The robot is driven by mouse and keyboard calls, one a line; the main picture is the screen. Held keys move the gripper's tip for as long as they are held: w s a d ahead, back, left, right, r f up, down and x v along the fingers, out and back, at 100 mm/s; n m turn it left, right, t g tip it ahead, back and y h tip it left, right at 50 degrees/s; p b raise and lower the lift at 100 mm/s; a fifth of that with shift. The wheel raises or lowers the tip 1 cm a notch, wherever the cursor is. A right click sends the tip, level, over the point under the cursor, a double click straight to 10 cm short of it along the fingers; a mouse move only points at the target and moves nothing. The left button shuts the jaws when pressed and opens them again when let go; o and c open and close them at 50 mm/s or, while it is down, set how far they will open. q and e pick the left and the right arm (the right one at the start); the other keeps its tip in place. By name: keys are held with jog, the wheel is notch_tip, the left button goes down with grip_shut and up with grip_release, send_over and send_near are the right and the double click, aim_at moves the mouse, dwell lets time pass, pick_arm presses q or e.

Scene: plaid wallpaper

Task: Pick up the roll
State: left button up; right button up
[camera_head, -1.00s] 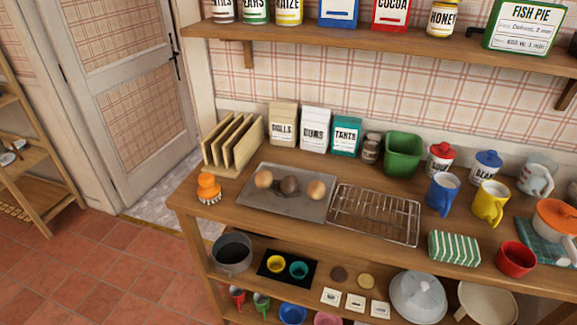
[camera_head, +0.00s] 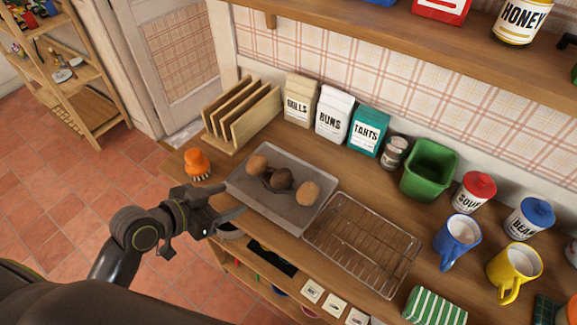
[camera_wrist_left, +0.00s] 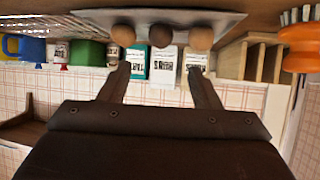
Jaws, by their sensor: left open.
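Several round brown rolls sit on a grey metal baking tray (camera_head: 246,193) on the wooden counter. A light brown roll (camera_head: 257,164) is at the back left, a dark brown roll (camera_head: 281,179) in the middle, and a tan roll (camera_head: 307,193) at the right. My left gripper (camera_head: 225,204) is open and empty at the tray's front left edge. In the left wrist view, which is upside down, the dark roll (camera_wrist_left: 162,60) lies between the other two, beyond the open fingers (camera_wrist_left: 158,82). My right gripper is not in view.
An orange brush (camera_head: 198,164) stands left of the tray, and a wooden rack (camera_head: 240,113) behind it. A wire cooling rack (camera_head: 362,243) lies to the right. Packets, a green bin (camera_head: 428,170) and mugs line the counter. A shelf (camera_head: 400,35) runs above.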

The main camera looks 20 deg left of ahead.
aim_at(274, 180)
pick_arm(q)
jog(key=x, duration=0.3)
jog(key=shift+w+d+p, duration=0.15)
jog(key=shift+w+p, duration=0.1)
jog(key=shift+p, duration=0.1)
jog(key=p+x, duration=0.1)
jog(key=x, duration=0.7)
jog(key=shift+w+d+f+p, duration=0.1)
jog(key=shift+w+d+p, duration=0.15)
jog(key=shift+w+p, duration=0.2)
jog(key=p+x, duration=0.1)
jog(key=x, duration=0.2)
jog(key=shift+w, duration=0.1)
jog(key=shift+w+d+f, duration=0.25)
jog(key=shift+w, duration=0.25)
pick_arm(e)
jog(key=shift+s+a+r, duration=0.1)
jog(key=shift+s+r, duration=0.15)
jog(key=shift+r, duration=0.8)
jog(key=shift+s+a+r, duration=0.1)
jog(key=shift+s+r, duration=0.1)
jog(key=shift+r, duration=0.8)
pick_arm(q)
jog(key=c, duration=0.8)
jog(key=shift+o, duration=0.2)
notch_tip(274, 180, up, 10)
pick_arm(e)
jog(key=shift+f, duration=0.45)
